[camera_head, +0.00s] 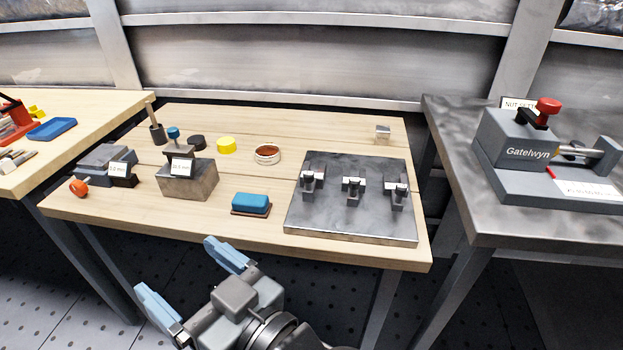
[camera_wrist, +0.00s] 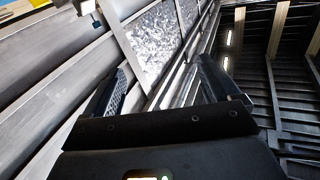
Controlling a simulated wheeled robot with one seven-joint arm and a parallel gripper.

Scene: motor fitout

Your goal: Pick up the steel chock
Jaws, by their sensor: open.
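A small silvery block (camera_head: 382,131), which looks like the steel chock, sits alone near the back right edge of the wooden table (camera_head: 330,255), behind the dark steel plate. My gripper (camera_head: 178,268) is open and empty, low in front of the table's front edge, well apart from the block. In the wrist view the two fingers of my gripper (camera_wrist: 168,92) stand apart with nothing between them. That view faces the wall and structure, and the block cannot be made out there.
A steel plate (camera_head: 325,222) with several small clamps fills the table's right side. A blue-topped block (camera_head: 250,203), a labelled metal block (camera_head: 187,185), a yellow cylinder (camera_head: 226,145) and a round dish (camera_head: 267,154) stand left of it. A grey bench (camera_head: 470,226) with a vise-like machine (camera_head: 520,142) is at right.

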